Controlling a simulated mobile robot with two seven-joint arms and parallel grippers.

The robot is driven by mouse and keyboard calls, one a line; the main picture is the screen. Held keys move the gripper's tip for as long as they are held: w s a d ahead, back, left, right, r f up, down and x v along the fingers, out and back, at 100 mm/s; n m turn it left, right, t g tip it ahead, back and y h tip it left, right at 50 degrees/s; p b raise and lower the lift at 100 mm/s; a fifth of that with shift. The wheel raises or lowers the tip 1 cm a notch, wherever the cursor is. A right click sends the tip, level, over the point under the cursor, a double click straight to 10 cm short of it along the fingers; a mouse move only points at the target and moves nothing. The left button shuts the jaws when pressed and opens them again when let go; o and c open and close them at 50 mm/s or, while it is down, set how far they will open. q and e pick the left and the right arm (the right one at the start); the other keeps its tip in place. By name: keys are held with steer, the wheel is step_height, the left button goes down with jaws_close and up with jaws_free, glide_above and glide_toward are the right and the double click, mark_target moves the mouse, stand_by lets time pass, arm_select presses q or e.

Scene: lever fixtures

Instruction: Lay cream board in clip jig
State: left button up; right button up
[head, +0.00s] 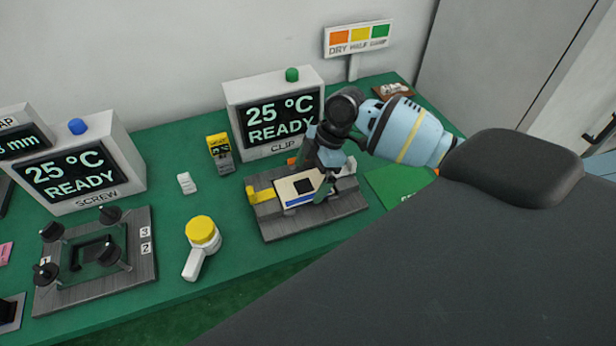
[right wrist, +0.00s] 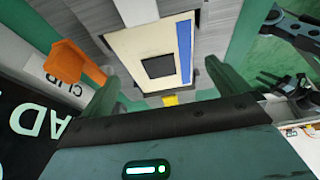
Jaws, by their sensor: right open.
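The cream board (head: 284,190), with a dark square and a blue edge stripe, lies at the grey clip jig (head: 305,222) in the head view. A yellow clip (head: 262,196) is at its left end. The board also shows in the right wrist view (right wrist: 130,42), past my fingers. My right gripper (head: 323,184) is above the board's right part and hides some of it. Its two green fingers (right wrist: 160,92) stand apart with no board gripped between them. Whether the board is fully seated in the jig, I cannot tell. My left gripper is not in view.
The CLIP display (head: 276,112) stands behind the jig. An orange part (right wrist: 75,62) shows beside the jig in the right wrist view. A yellow-topped white tool (head: 202,237) and the screw jig (head: 130,272) are to the left. Green table between them is clear.

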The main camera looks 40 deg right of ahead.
steer(key=v, duration=0.6)
stand_by(0.3)
